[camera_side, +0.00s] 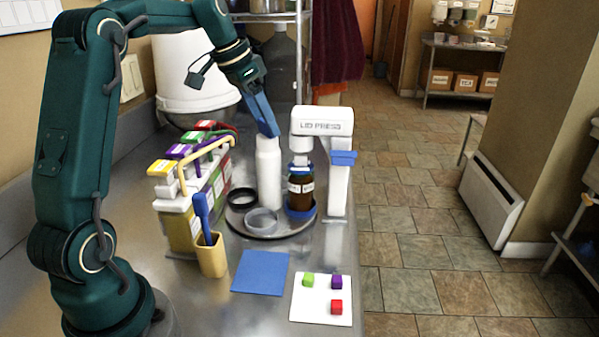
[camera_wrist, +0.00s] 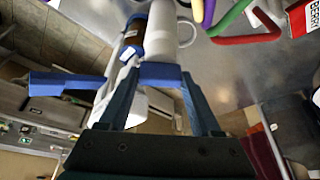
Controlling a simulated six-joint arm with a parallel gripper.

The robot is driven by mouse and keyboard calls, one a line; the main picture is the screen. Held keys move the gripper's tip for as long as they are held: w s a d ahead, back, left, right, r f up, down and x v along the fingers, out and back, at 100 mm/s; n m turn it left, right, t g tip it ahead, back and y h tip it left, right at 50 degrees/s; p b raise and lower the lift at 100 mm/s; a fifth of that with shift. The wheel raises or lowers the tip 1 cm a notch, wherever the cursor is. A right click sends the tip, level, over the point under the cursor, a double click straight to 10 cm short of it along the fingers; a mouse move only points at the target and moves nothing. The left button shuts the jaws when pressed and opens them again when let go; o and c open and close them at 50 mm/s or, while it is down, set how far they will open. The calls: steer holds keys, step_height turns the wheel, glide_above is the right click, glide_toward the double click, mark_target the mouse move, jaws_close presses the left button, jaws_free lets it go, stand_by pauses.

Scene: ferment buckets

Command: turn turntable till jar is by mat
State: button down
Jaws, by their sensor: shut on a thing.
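In the side view, a round grey turntable (camera_side: 238,222) carries a tall white bottle (camera_side: 268,175), a brown jar (camera_side: 294,189) with a white label and blue base, a clear shallow dish (camera_side: 261,222) and a black ring (camera_side: 242,197). The jar is at the right, beside the lid press and away from the blue mat (camera_side: 260,273) at the front. My gripper (camera_side: 272,133) reaches down to the bottle's top and is shut on it. In the wrist view, the bottle (camera_wrist: 160,25) stands below my fingers (camera_wrist: 160,90); its top is partly hidden.
The white lid press (camera_side: 338,185) with a blue lever stands right of the turntable. A white card (camera_side: 319,314) with small cubes lies in front, right of the mat.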

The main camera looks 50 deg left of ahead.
steer(key=shift+w+a+m+h, duration=0.1)
steer(key=shift+m+h, duration=0.35)
steer(key=shift+m, duration=0.75)
steer(key=shift+a+m+h, duration=0.1)
steer(key=shift+m+h, duration=0.35)
steer(key=shift+m, duration=0.75)
steer(key=shift+w+r+m+g+h, duration=0.1)
steer(key=shift+m+g+h, duration=0.2)
steer(key=shift+m, duration=0.55)
steer(key=shift+w+m+g+h, duration=0.1)
steer(key=shift+m+g+h, duration=0.2)
steer(key=shift+m, duration=0.55)
steer(key=shift+s+m, duration=0.15)
steer(key=shift+m, duration=0.45)
steer(key=shift+c, duration=0.4)
jaws_free()
steer(key=shift+n, duration=0.8)
